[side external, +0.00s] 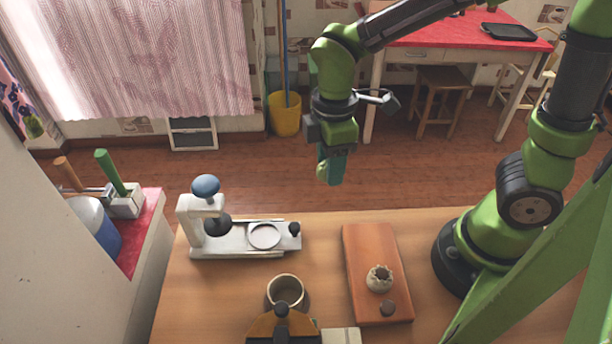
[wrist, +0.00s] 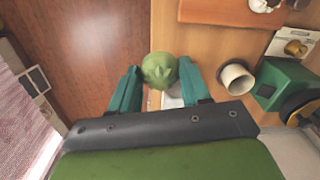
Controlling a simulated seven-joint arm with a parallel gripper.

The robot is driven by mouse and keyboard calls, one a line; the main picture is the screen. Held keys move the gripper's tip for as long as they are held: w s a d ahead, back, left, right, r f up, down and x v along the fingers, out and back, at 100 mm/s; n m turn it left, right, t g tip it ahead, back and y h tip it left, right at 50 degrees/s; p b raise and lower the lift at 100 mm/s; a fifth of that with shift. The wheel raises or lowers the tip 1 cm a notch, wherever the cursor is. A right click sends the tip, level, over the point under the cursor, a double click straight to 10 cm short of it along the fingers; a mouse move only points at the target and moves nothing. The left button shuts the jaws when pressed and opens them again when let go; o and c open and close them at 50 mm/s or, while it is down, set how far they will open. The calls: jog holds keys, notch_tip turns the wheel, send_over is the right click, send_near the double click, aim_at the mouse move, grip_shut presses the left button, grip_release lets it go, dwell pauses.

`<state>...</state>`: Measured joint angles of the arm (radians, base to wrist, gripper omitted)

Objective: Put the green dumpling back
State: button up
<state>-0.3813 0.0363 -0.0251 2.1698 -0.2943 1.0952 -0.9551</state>
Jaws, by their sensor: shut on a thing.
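The green dumpling (wrist: 160,70) is a round, pleated light-green thing, held between the two teal fingers of my gripper (wrist: 158,84) in the wrist view. In the side external view my gripper (side external: 331,172) hangs in the air near the far edge of the wooden counter (side external: 320,228), and a bit of light green shows at its fingertips. An orange-brown board (side external: 364,258) lies on the counter to the right and nearer the camera.
A white press with a blue knob (side external: 206,186) stands at the counter's left. A pale cup (side external: 286,291) stands at the front middle, behind a dark-and-tan device (side external: 284,325). Bare counter lies between the press and the board. My arm's base stands at the right.

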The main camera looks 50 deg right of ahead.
jog(key=s+a+f+n, duration=0.1)
jog(key=s+n, duration=0.1)
jog(key=n, duration=0.2)
jog(key=s+a+f+n, duration=0.1)
jog(key=s+f+n, duration=0.1)
jog(key=n, duration=0.3)
jog(key=s+a+f+n, duration=0.1)
jog(key=s+f+n, duration=0.1)
jog(key=n, duration=0.3)
jog(key=shift+s+a, duration=0.15)
jog(key=shift+s, duration=0.7)
jog(key=n, duration=0.3)
jog(key=shift+s+f, duration=0.25)
jog(key=shift+f, duration=0.15)
jog(key=shift+w+n, duration=0.15)
jog(key=shift+n, duration=0.85)
jog(key=shift+a, duration=0.1)
send_over(264, 235)
jog(key=s, duration=0.1)
jog(key=shift+s+d+f, duration=0.1)
jog(key=shift+d+f, duration=0.25)
jog(key=shift+f, duration=0.3)
jog(key=shift+w+a+f, duration=0.1)
jog(key=shift+w+a, duration=0.3)
jog(key=shift+w, duration=0.15)
notch_tip(264, 235, down, 2)
jog(key=shift+f, duration=0.55)
jog(key=shift+f, duration=0.1)
